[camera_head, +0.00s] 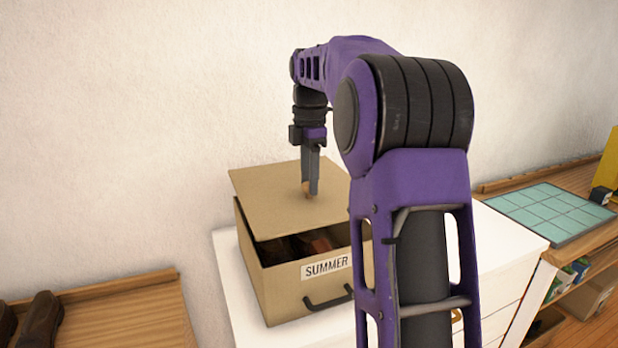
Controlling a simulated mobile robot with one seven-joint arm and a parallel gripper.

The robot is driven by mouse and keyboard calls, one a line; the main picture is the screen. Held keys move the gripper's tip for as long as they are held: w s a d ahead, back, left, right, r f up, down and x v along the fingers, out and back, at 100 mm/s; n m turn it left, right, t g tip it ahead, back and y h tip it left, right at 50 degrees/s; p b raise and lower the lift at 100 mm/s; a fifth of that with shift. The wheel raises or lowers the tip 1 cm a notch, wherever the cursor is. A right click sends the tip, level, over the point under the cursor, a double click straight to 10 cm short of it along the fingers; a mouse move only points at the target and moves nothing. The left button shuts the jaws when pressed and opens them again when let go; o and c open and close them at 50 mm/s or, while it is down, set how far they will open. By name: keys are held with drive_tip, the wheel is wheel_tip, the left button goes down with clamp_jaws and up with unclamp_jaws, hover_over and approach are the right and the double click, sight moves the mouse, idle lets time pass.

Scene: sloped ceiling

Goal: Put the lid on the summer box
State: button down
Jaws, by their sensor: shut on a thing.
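The summer box (283,293) is a tan box with a white "SUMMER" label and a dark handle on its front. It stands on a white cabinet. Its front part is open, and dark and reddish contents show inside. The tan lid (265,205) is over the back part of the box, set back and askew from the front rim. Whether it touches the rim I cannot tell. My gripper (309,192) points down at the lid's middle and is shut on the lid's small wooden knob (306,187). My arm hides the right side of the box and lid.
The white cabinet top (232,270) has a narrow free strip left of the box and more room at right. A wall stands close behind. A wooden bench with dark shoes (40,322) is at left. A teal gridded board (550,212) lies on a wooden shelf unit at right.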

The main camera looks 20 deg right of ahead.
sight(309, 203)
drive_tip(key=shift+f+b, duration=1.6)
drive_tip(key=shift+f, duration=1.55)
drive_tip(key=shift+c, duration=1.9)
unclamp_jaws()
wheel_tip(309, 203, up, 17)
drive_tip(key=p, duration=0.3)
drive_tip(key=shift+s+r, duration=0.2)
